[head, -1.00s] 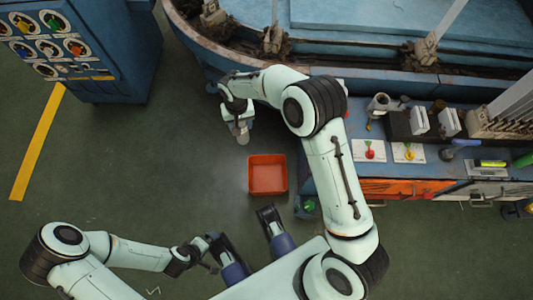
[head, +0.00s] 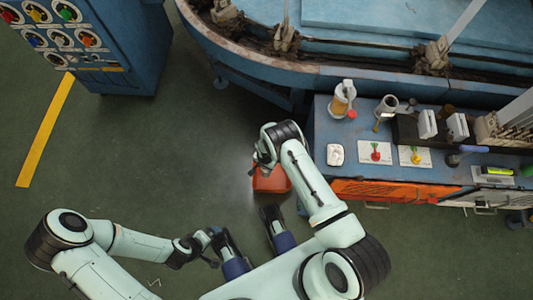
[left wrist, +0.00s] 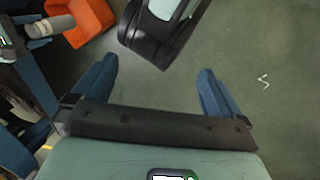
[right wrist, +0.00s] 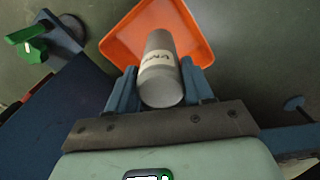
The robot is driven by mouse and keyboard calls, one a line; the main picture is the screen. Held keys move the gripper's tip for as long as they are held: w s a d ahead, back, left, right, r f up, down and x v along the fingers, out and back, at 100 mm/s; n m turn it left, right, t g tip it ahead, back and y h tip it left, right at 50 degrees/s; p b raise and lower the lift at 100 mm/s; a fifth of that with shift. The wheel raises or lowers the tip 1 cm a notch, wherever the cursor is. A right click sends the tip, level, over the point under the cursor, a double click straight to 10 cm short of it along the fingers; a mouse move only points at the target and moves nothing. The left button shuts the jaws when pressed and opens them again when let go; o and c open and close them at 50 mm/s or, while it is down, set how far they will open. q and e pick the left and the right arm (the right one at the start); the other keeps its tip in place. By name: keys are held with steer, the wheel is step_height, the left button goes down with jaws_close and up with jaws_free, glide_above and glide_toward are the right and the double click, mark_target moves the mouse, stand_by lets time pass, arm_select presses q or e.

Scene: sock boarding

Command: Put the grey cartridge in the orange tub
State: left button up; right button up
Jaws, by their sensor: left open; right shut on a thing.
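The grey cartridge (right wrist: 160,82), a cylinder with a pale printed label, is held between the fingers of my right gripper (right wrist: 158,70). In the right wrist view its far end overlaps the orange tub (right wrist: 192,40); whether it is inside the rim is hard to tell. The cartridge also shows in the left wrist view (left wrist: 50,27), beside the tub (left wrist: 96,22). In the head view my right arm partly covers the tub (head: 273,183), and the cartridge cannot be made out. My left gripper (left wrist: 156,68) is open and empty above bare floor.
The tub stands on the green floor, left of a blue workbench (head: 330,128) with several tools and parts on top. A blue cabinet with knobs (head: 120,60) stands at the upper left. A large blue machine (head: 380,75) runs along the back. The floor left of the tub is clear.

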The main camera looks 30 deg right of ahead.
mark_target(266, 174)
step_height(266, 174, down, 9)
steer(key=b, duration=0.2)
steer(key=shift+r+b, duration=0.1)
steer(key=shift+b, duration=0.25)
steer(key=shift+f, duration=0.6)
step_height(266, 174, down, 2)
steer(key=shift+f+b, duration=0.15)
steer(key=shift+b, duration=0.6)
arm_select(q)
steer(key=w+a+f+t+y, duration=0.1)
steer(key=w+a+f, duration=0.2)
steer(key=f, duration=0.4)
steer(key=shift+w+a+n+b, duration=0.3)
steer(key=shift+w+a+n, duration=0.1)
steer(key=shift+w, duration=0.15)
arm_select(e)
steer(key=shift+f, duration=0.85)
steer(key=shift+f, duration=0.15)
steer(key=o, duration=1.3)
arm_select(q)
steer(key=shift+s+f, duration=0.2)
steer(key=shift+s, duration=0.1)
